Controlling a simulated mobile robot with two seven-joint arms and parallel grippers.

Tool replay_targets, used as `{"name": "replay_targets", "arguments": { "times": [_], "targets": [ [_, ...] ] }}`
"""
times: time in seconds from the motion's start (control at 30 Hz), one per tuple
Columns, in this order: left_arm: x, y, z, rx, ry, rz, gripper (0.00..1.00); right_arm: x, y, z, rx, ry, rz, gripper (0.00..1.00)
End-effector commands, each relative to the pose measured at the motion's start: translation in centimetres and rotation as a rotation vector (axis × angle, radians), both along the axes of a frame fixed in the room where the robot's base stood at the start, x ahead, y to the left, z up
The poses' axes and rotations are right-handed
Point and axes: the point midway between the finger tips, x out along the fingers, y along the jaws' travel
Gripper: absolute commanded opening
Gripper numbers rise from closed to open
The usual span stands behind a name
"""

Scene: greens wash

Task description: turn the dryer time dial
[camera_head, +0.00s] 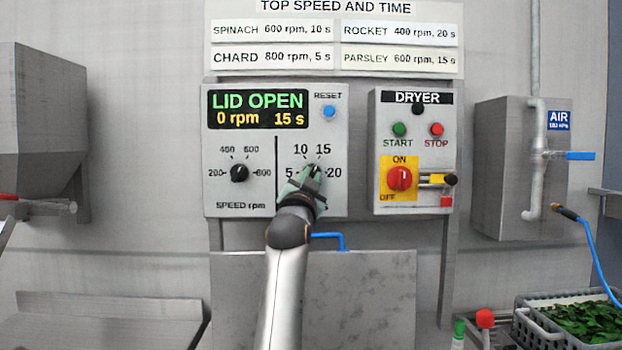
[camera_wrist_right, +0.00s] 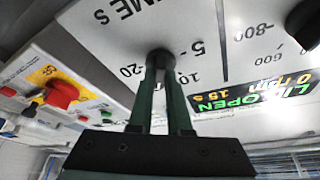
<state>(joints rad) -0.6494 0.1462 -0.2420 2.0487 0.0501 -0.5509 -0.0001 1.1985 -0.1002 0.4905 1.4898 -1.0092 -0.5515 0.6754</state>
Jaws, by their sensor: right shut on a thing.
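The dryer time dial (camera_wrist_right: 160,56) is a black knob on the white control panel (camera_head: 215,140), with marks 5, 10, 15 and 20 around it. My right gripper (camera_head: 310,178) reaches up to it from below. In the right wrist view the two green fingers of this gripper (camera_wrist_right: 162,72) are shut on the dial and hide much of it. Where the dial's pointer stands is hidden. The display (camera_head: 258,109) reads LID OPEN, 0 rpm and 15 s. My left gripper is not in view.
Left of the time dial is the black speed dial (camera_head: 239,173). The blue reset button (camera_head: 328,111) is above. The dryer switch box (camera_head: 384,150) with a red rotary switch (camera_head: 399,178) stands close on the right. A blue handle (camera_head: 330,236) is just below the panel.

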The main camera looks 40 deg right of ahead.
Motion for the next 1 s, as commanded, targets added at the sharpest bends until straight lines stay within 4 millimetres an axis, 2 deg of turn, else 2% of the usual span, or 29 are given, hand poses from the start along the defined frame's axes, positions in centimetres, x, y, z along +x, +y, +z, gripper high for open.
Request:
{"name": "replay_targets", "arguments": {
  "times": [0.03, 0.3, 0.67, 0.83, 1.0],
  "targets": [
    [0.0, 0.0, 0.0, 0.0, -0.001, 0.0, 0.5, 0.0, 0.0, 0.1, -0.002, -0.002, 0.001, 0.17],
    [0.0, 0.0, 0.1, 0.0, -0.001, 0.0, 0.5, 0.0, 0.0, 0.1, -0.001, -0.001, 0.0, 0.46],
    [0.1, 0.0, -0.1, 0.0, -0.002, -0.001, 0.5, -0.3, 0.6, -0.3, -0.001, 0.0, 0.002, 0.46],
    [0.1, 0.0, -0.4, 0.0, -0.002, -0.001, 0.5, -1.7, 2.3, -1.2, 0.0, -0.002, 0.002, 0.46],
    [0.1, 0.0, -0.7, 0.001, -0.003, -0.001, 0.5, -3.8, 5.0, -2.4, -0.001, 0.0, 0.003, 0.46]
  ]
}}
